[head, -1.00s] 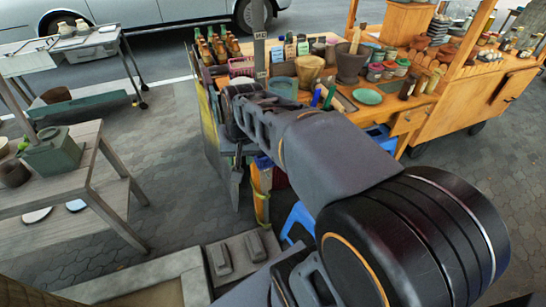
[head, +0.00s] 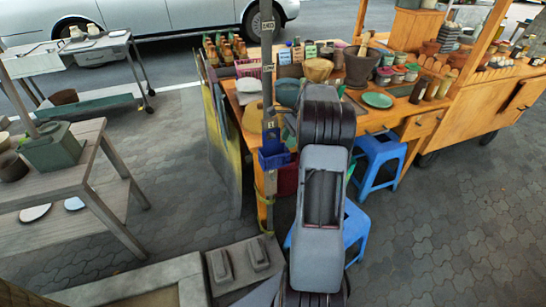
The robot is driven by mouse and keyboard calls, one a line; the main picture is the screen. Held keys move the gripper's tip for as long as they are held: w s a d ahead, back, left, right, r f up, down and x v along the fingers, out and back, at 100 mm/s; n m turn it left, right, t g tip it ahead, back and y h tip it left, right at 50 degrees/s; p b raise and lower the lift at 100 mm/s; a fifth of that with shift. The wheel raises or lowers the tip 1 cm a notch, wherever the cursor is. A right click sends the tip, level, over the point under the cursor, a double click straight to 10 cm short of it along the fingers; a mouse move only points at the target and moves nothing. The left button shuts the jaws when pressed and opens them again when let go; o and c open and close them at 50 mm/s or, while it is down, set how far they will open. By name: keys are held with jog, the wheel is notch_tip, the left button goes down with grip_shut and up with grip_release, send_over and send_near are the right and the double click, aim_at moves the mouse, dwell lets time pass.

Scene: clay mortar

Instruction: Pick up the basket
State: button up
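A small pink basket (head: 249,67) sits on the wooden cart top (head: 398,105) toward its left back corner, in the head view. It stands beside a group of brown and green bottles (head: 224,47) and left of the grey pole, which overlaps its right side. My arm reaches up the middle of the view and ends over the cart's front edge, to the right of and nearer than the basket. My gripper does not show; it seems hidden behind my arm.
A grey upright pole (head: 267,100) stands between my arm and the basket, with a blue holder (head: 274,160) on it. A clay mortar (head: 361,66), pots and a green plate (head: 377,100) crowd the cart. Blue stools (head: 376,160) stand in front. Paving at right is clear.

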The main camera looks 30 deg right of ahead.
aim_at(279, 167)
jog(key=shift+x, duration=4.75)
jog(key=shift+s, duration=0.2)
grip_shut()
jog(key=shift+d, duration=0.1)
